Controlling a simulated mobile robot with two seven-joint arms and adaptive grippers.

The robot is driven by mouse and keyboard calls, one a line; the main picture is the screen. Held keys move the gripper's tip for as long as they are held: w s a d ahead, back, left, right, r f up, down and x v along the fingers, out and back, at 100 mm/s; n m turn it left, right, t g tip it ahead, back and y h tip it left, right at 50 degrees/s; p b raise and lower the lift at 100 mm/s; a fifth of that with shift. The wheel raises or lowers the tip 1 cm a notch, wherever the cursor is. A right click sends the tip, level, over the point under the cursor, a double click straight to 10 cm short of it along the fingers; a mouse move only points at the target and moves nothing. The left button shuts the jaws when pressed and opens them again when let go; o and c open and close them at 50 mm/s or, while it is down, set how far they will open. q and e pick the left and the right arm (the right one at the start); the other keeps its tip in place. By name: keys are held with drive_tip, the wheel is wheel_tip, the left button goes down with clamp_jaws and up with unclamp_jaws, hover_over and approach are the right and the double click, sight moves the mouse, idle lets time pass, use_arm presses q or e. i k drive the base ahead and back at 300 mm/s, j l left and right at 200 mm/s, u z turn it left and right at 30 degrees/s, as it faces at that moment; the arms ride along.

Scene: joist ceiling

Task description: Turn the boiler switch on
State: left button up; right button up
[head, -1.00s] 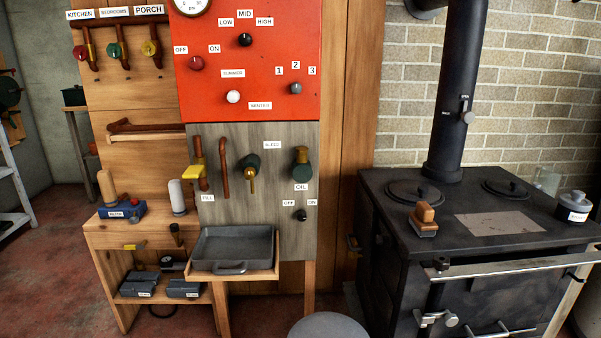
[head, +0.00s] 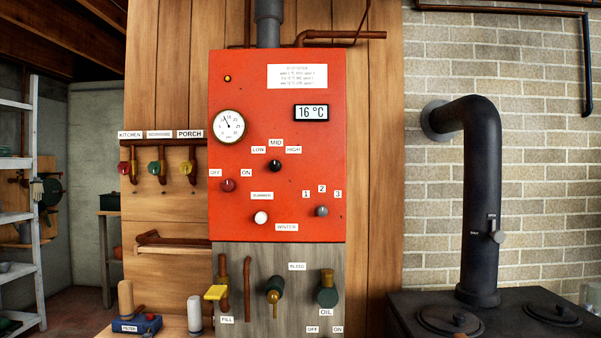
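The boiler is a red panel (head: 300,150) on the wooden wall in the middle of the head view. Its switch looks to be the dark red knob (head: 228,185) at the panel's left edge, below and between an OFF label (head: 215,173) and an ON label (head: 247,173). The knob is too small to tell which label it points to. A small amber lamp (head: 227,78) is at the panel's upper left. A display (head: 311,112) reads 16 °C. Neither of my grippers is in view.
Other knobs are near: a black one (head: 275,166), a white one (head: 260,217) and a grey one (head: 321,211). A grey board (head: 258,300) with valves is below.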

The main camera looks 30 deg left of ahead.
sight(229, 185)
drive_tip(key=u, duration=1.45)
